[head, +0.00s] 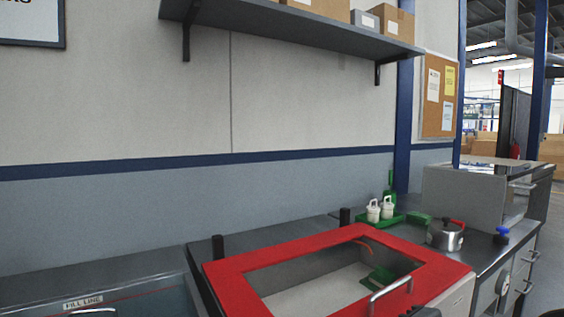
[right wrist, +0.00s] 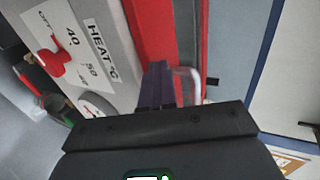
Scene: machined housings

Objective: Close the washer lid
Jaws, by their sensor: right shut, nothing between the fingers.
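The washer lid (head: 235,282) is a red frame around a window, with a silver bar handle (head: 391,289) at its front edge. It lies over the washer basin at a low angle; I cannot tell whether it rests fully on the rim. In the right wrist view the red lid (right wrist: 186,30) and the pale handle (right wrist: 188,84) show beside the fingers. My right gripper (right wrist: 158,75) is shut and empty, close to the handle; I cannot tell if it touches. My left gripper is not in view.
A grey front panel (right wrist: 105,70) has a red knob (right wrist: 55,58) and heat marks. A shelf (head: 270,22) hangs above on the wall.

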